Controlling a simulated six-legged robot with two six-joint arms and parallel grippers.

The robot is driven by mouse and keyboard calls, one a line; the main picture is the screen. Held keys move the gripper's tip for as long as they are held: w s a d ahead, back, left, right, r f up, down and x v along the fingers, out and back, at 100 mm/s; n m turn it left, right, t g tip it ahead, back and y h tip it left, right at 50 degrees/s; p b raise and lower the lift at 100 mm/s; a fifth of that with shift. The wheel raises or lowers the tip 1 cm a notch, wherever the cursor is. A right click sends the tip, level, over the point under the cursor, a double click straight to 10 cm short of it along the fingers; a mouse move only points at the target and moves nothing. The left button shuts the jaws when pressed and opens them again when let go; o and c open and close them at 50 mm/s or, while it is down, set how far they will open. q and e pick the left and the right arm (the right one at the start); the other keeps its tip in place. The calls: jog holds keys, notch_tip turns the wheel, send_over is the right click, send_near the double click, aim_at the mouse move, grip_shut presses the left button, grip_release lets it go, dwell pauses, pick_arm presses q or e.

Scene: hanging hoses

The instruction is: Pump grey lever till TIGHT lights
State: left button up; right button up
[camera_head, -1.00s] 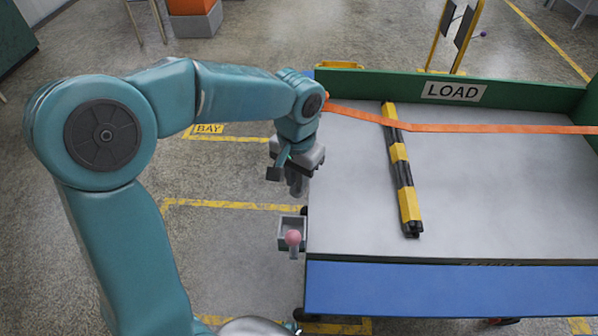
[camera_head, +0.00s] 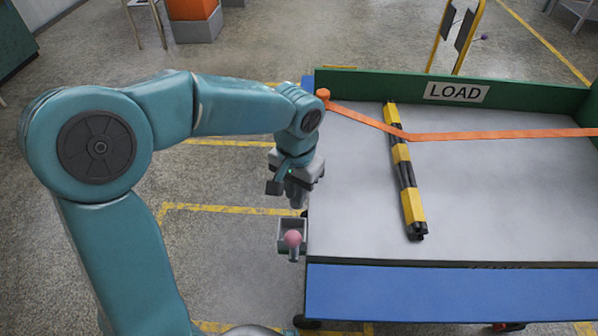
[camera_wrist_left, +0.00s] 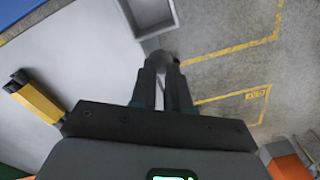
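A grey open box (camera_head: 284,226) is fixed at the left edge of the cart. A short grey lever with a pink ball knob (camera_head: 292,238) is at it. My left gripper (camera_head: 297,203) points down just behind the box, apart from the knob in the picture. In the left wrist view its two dark fingers (camera_wrist_left: 163,62) are close together, with a small grey rounded shape at their tips that I cannot identify. The box (camera_wrist_left: 152,14) shows there at the top. An orange strap (camera_head: 480,135) crosses the cart bed. No lit TIGHT sign is visible. My right gripper is not in view.
A yellow-and-black bar (camera_head: 404,172) lies on the grey cart bed (camera_head: 510,200) under the strap. A green wall with a LOAD sign (camera_head: 456,92) closes the back, and a blue panel (camera_head: 440,292) the front. Floor left of the cart is clear.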

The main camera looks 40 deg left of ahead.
pick_arm(q)
notch_tip(320, 180, down, 2)
jog(key=shift+b, duration=0.7)
notch_tip(320, 180, up, 6)
jog(key=p, duration=0.5)
jog(key=shift+w+a+f, duration=0.1)
jog(key=shift+w+f, duration=0.05)
jog(key=r+p, duration=0.1)
jog(key=w+r+p, duration=0.1)
jog(key=a+r+p, duration=0.1)
jog(key=r+p, duration=0.1)
jog(key=shift+w, duration=0.4)
jog(key=shift+s+d+f+b, duration=0.15)
jog(key=shift+s+f+b, duration=0.1)
jog(key=shift+f+b, duration=0.45)
jog(key=shift+s+d+f+b, duration=0.1)
jog(key=shift+s+f+b, duration=0.1)
jog(key=shift+f+b, duration=0.55)
jog(key=shift+s+d+f+b, duration=0.15)
jog(key=shift+s+f+b, duration=0.1)
jog(key=shift+f+b, duration=0.45)
jog(key=shift+f, duration=0.15)
